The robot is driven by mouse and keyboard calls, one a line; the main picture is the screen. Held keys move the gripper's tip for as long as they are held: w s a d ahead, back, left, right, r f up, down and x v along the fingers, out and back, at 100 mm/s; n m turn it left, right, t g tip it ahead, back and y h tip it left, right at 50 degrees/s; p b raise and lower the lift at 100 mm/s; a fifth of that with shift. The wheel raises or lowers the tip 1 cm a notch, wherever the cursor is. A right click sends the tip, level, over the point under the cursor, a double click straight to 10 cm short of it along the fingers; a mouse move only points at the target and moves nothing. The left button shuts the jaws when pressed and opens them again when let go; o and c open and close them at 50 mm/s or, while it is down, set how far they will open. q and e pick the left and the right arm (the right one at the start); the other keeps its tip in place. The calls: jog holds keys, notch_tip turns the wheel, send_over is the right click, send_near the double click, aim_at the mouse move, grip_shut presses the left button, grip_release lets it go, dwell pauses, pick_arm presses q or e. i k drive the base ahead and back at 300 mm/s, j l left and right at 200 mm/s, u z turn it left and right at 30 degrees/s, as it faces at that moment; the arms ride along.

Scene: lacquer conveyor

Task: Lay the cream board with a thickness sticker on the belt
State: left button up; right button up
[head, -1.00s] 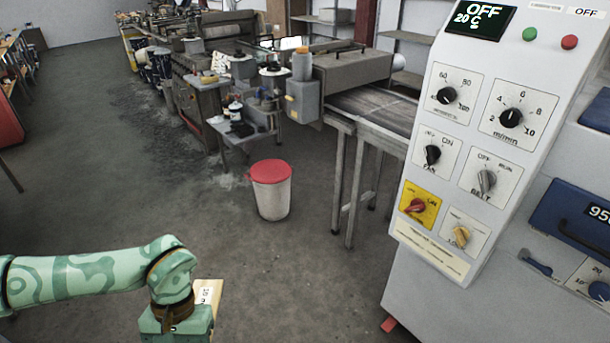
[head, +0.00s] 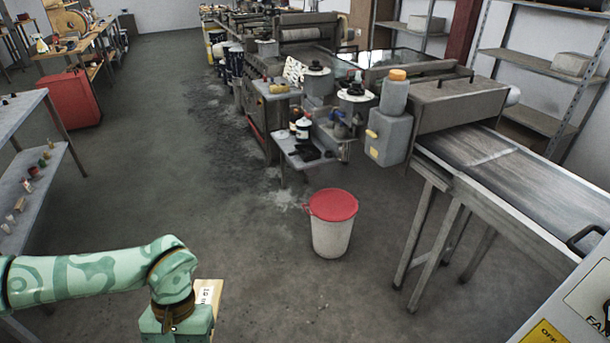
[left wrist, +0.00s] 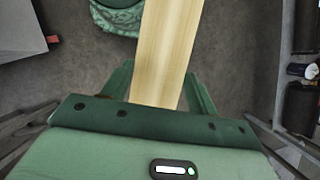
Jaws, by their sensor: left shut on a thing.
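My left gripper (left wrist: 160,90) is shut on a cream board (left wrist: 168,45), which runs up and away between its fingers in the left wrist view. In the head view the board (head: 207,296) shows only in part beside my left wrist, with a white sticker (head: 205,295) bearing dark print too small to read surely. The board is held over open floor, apart from the belt. The belt (head: 545,185) is a grey strip on a metal frame at the right of the head view. My right gripper is not in view.
A white bin with a red lid (head: 333,205) stands on the floor before the belt. A control panel (head: 580,310) fills the lower right corner. A grey shelf table (head: 20,115) stands at the left. Open floor lies in the middle.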

aim_at(554, 191)
jog(key=i+z, duration=0.25)
jog(key=i, duration=0.25)
jog(key=i+j+z, duration=0.25)
jog(key=i, duration=0.25)
jog(key=i+l+z, duration=0.1)
jog(key=z, duration=0.35)
jog(key=i+z, duration=0.3)
jog(key=z, duration=0.15)
jog(key=i+j+z, duration=0.15)
jog(key=z, duration=0.35)
jog(key=i+j+z, duration=0.15)
jog(key=z, duration=0.3)
jog(key=i+j+z, duration=0.2)
jog(key=i+z, duration=0.15)
jog(key=i+j+z, duration=0.55)
jog(key=z, duration=0.2)
jog(key=j, duration=0.1)
